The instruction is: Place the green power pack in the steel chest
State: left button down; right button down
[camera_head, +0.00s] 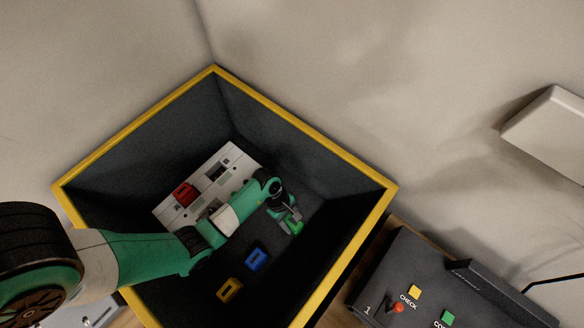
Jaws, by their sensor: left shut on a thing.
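The green power pack (295,228) is between the fingertips of my left gripper (286,217), low inside a deep open box (345,178) with dark walls and a yellow rim. My left arm reaches over the rim from the left. The gripper is shut on the pack, and its fingers hide part of it. I cannot tell whether the pack touches the floor. No other chest shows clearly, and I cannot tell for sure whether this box is the steel chest. My right gripper is not in view.
Inside the box, a pale slotted panel (228,165) carries a red block (184,194). A blue block (256,258) and a yellow block (229,290) lie on the dark floor near my forearm. A dark console (405,262) with buttons and a red-tipped lever stands outside at lower right.

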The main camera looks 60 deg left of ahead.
pick_arm(q)
jog(key=shift+c, duration=1.2)
grip_release()
jog(key=shift+f, duration=0.15)
jog(key=shift+r, duration=0.3)
jog(key=p+v, duration=0.6)
jog(key=v, duration=0.5)
jog(key=shift+a+r, duration=0.25)
jog(key=shift+r, duration=0.05)
